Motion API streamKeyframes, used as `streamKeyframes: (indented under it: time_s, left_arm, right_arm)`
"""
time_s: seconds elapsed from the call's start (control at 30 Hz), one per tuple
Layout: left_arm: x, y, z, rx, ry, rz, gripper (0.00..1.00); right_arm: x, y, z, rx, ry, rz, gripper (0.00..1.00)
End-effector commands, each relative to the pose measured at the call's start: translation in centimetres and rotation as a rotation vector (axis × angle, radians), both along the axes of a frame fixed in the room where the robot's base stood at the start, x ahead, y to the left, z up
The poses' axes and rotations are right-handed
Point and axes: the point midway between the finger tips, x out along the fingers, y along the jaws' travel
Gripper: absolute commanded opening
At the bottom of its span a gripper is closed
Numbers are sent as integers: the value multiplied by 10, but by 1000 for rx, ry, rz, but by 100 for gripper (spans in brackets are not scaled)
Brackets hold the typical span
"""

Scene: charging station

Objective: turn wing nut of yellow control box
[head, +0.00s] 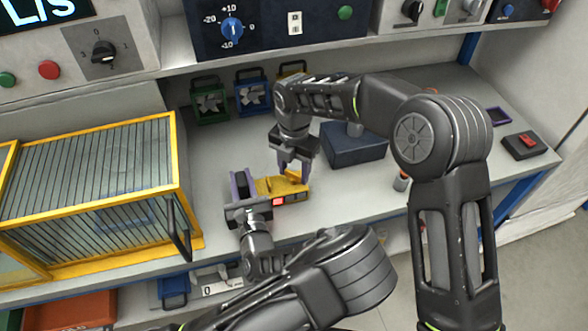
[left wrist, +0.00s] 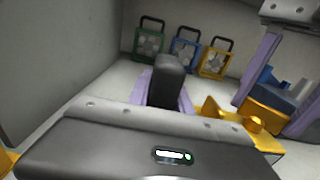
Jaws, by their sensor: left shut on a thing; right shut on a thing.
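The yellow control box (head: 268,187), with a red spot on its front, lies on the grey table in front of me. It also shows in the left wrist view (left wrist: 225,112). My left gripper (head: 240,184) is at its left end, shut on a dark upright handle (left wrist: 168,80) between the purple fingers. My right gripper (head: 294,172) reaches down from above at the box's right end. Its purple fingers are shut on a raised yellow part there. The fingers cover most of that part, so I cannot tell whether it is the wing nut.
A yellow-framed ribbed case (head: 90,185) stands at the left. A dark blue box (head: 354,148) sits just right of the right gripper. Green (head: 210,104), blue (head: 253,96) and yellow (left wrist: 216,63) fan units stand at the back. A red switch (head: 527,142) is far right.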

Motion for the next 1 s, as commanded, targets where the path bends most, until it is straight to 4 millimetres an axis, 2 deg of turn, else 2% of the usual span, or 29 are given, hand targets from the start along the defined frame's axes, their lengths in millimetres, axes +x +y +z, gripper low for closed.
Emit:
streamKeyframes:
  time_s: [0.03,0.33,0.67,1.0]
  left_arm:
    - [0,0,0,0,0,0,0]
    - [0,0,0,0,0,0,0]
    - [0,0,0,0,0,0,0]
    - [0,0,0,0,0,0,0]
  right_arm:
    - [0,0,0,0,0,0,30]
    - [0,0,0,0,0,0,6]
    - [0,0,0,1,-1,-35,6]
    - [0,0,1,1,-1,-212,6]
